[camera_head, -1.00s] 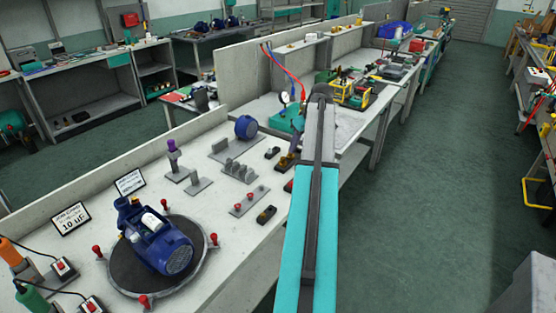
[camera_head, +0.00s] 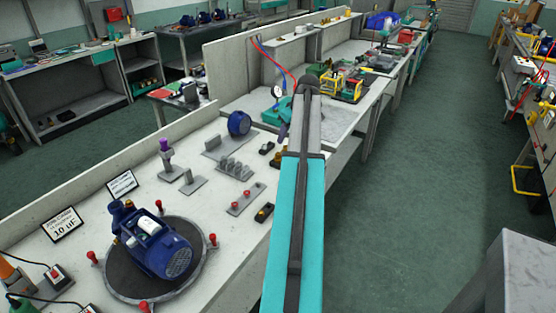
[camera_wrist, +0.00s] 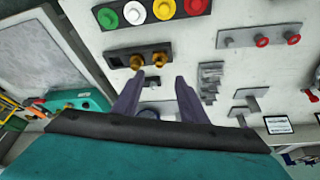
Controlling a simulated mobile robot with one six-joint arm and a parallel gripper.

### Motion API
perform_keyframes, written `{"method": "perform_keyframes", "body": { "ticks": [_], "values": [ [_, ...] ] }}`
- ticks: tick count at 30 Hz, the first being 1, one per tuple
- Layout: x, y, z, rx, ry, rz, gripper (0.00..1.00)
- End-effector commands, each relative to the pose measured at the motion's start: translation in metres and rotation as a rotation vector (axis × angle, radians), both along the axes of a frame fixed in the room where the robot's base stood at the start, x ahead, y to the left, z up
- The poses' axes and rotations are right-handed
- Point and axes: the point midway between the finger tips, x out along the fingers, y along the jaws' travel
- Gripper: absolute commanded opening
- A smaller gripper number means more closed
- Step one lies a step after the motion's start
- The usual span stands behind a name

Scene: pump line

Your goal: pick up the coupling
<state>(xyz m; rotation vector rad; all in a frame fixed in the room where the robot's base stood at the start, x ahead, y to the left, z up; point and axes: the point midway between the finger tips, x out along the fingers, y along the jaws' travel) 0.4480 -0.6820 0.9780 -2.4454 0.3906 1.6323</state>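My gripper (camera_wrist: 160,77) is open in the wrist view, its two dark fingers apart and pointing down at the bench. Nothing is clearly held between them. No part is labelled as the coupling; two brass-coloured fittings (camera_wrist: 159,58) sit in a black holder just beyond the fingertips and may include it. A small dark block (camera_wrist: 152,80) shows between the fingers on the bench, apart from them as far as I can tell. In the head view my arm hides most of the gripper and the brass fittings.
A blue pump motor (camera_head: 150,240) sits on a round dark turntable with red knobs. Grey stands (camera_head: 233,168) and a red-pegged plate (camera_head: 245,198) stand near the gripper. A holder with coloured caps (camera_wrist: 163,9) lies beyond the brass fittings. A grey back panel (camera_head: 110,165) runs along the bench.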

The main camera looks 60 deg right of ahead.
Motion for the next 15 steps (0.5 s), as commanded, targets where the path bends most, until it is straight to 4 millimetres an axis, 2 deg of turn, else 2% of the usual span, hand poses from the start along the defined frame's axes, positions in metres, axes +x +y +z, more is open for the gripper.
{"method": "perform_keyframes", "body": {
  "ticks": [15],
  "values": [
    [0.020,-0.008,-0.055,0.001,0.001,-0.002,0.39]
  ]
}}
